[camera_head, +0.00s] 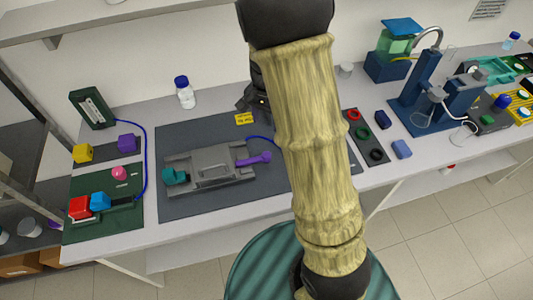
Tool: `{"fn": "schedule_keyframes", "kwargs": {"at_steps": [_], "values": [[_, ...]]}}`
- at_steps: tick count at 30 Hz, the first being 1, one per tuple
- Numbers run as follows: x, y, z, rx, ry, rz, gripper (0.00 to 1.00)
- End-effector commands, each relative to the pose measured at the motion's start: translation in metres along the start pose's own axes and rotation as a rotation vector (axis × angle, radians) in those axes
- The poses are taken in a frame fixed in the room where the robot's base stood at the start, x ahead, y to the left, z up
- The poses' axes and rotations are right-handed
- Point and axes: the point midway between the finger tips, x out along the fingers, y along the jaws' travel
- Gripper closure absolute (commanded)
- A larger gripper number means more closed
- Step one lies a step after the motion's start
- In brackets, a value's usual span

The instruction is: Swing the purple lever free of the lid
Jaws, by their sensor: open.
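The purple lever (254,159) sits at the right end of the grey membrane rig and sticks out to the right. The rig's grey lid (208,163) lies flat on its base, with the lever's inner end at the lid's right edge. I cannot tell at this size how the lever bears on the lid. A teal lever (174,177) is at the rig's left end. My gripper (262,103) is behind and above the rig, apart from the purple lever, open and partly hidden by my arm.
The rig stands on a dark grey mat (190,208). A yellow label block (244,119) and a white bottle (185,95) are behind it. A green mat with coloured blocks (95,225) is left. A tray of rings (365,136) is right, beyond my arm.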

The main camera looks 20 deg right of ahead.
Motion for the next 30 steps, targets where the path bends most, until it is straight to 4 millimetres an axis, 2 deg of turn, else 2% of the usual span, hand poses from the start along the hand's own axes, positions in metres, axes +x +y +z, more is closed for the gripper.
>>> {"fn": "schedule_keyframes", "kwargs": {"at_steps": [4, 8, 30], "values": [[0.004, 0.0, 0.0, -0.001, 0.0, 0.001, 0.48], [0.017, 0.0, 0.0, 0.0, -0.002, 0.002, 0.48], [0.135, 0.001, 0.0, -0.001, -0.002, 0.002, 0.48]]}}
